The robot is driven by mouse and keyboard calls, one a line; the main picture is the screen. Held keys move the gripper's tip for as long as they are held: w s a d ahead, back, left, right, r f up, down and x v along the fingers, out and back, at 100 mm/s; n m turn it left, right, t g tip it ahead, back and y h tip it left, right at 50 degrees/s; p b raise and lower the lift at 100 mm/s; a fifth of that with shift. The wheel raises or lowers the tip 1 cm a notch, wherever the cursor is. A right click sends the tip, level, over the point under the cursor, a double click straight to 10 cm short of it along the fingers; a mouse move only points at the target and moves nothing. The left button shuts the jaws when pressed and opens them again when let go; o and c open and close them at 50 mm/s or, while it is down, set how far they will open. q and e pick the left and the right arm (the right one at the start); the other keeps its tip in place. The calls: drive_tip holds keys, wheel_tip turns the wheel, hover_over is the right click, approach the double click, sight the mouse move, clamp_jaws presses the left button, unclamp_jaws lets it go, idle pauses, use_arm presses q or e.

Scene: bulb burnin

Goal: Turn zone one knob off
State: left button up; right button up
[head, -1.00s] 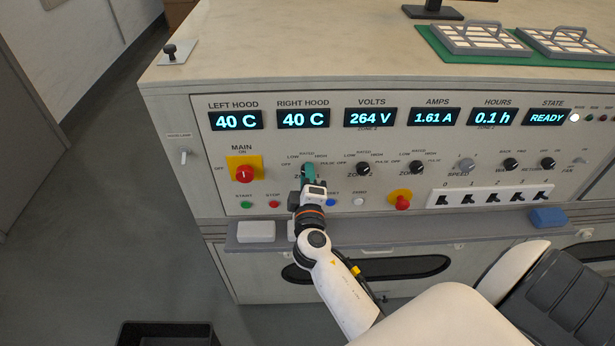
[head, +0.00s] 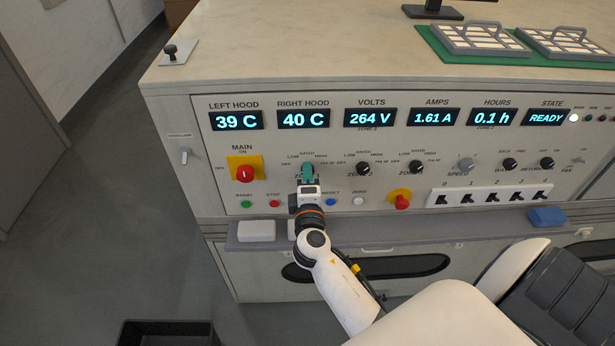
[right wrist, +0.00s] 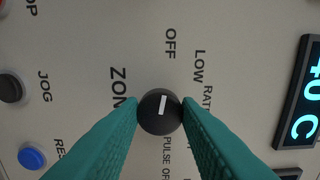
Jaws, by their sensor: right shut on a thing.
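The zone one knob (right wrist: 160,112) is round and black with a white pointer line. In the right wrist view the pointer aims close to the OFF label (right wrist: 170,44), leaning slightly to the LOW side. My right gripper (head: 307,174) is at this knob on the panel, below the right hood display. Its teal fingers (right wrist: 160,116) are shut on the knob, one on each side. In the head view the fingers hide the knob and part of its label. My left gripper is not in view.
The red main knob (head: 244,174) sits to the left on a yellow plate. Another zone knob (head: 363,169) is close on the right. Green, red, blue and white buttons lie below. A ledge (head: 390,232) juts out under the panel with a white block (head: 256,231) on it.

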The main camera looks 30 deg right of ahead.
drive_tip(key=o, duration=1)
drive_tip(key=shift+w, duration=0.1)
drive_tip(key=b+v, duration=0.3)
drive_tip(key=v, duration=0.9)
drive_tip(key=shift+d, duration=0.1)
